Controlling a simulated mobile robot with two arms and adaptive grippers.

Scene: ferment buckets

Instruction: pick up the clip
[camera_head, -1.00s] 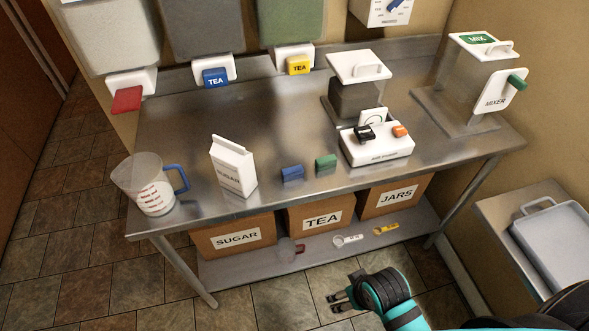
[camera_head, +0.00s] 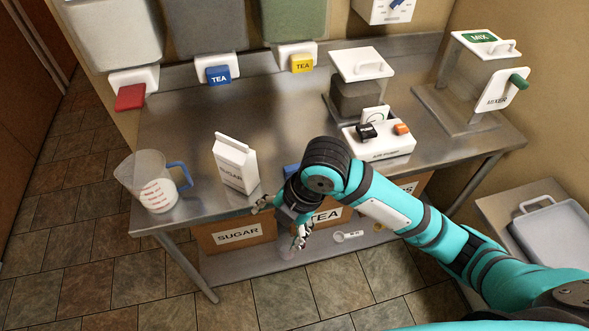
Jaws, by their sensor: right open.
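A small blue block, likely a clip (camera_head: 290,170), lies on the steel table, mostly hidden behind my right wrist. A small green block that lay beside it earlier is now hidden by my right arm. My right gripper (camera_head: 279,222) is open and empty, its fingers spread downward at the table's front edge. It is in front of the blue block in the picture, and I cannot tell its height over the table. My left gripper is not in view.
A sugar carton (camera_head: 236,164) and a measuring jug (camera_head: 152,182) stand left of the gripper. A white device (camera_head: 385,147) with black and orange parts stands to the right. Labelled boxes (camera_head: 232,234) and a scoop (camera_head: 347,237) are on the lower shelf.

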